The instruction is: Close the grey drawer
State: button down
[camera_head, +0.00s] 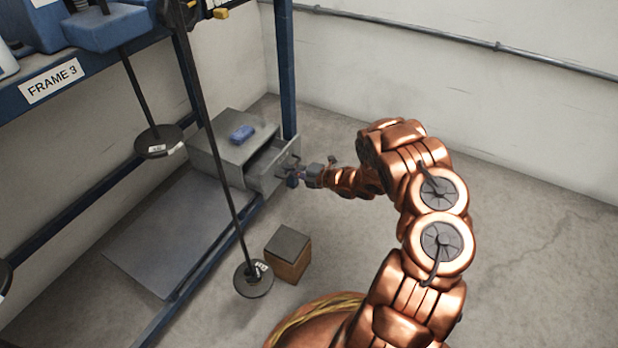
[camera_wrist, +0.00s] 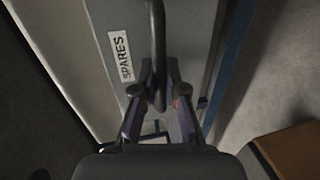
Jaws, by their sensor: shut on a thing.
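The grey drawer (camera_head: 268,170) stands partly pulled out of a grey cabinet (camera_head: 222,143) in the head view, with a dark gap showing behind its front. My gripper (camera_head: 292,173) is at the drawer's front. In the wrist view the drawer front (camera_wrist: 185,50) carries a label reading SPARES. A dark bar-like handle (camera_wrist: 157,45) runs down the middle of that view, and my gripper (camera_wrist: 160,98) is shut on it, one finger on each side. The fingertips are partly hidden in the head view.
A blue block (camera_head: 242,134) lies on the cabinet top. A blue frame post (camera_head: 286,70) stands close beside the drawer. A wooden box with a grey top (camera_head: 288,254) and a hanging weight disc (camera_head: 253,279) are in front. Open floor (camera_head: 530,200) lies to the right.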

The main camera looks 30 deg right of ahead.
aim_at(275, 163)
jog(key=x, duration=0.3)
jog(key=r+x, duration=0.1)
jog(key=x, duration=0.2)
jog(key=shift+w+a+r, duration=0.1)
jog(key=shift+w+a, duration=0.15)
jog(key=shift+w, duration=0.05)
jog(key=shift+w+a+r+b, duration=0.1)
jog(key=shift+w+a+b, duration=0.15)
jog(key=shift+w, duration=0.3)
jog(key=c, duration=1.3)
grip_release()
jog(key=shift+a, duration=0.1)
jog(key=shift+o, duration=0.5)
jog(key=shift+s+d, duration=0.45)
jog(key=v, duration=1.1)
jog(key=shift+r, duration=0.15)
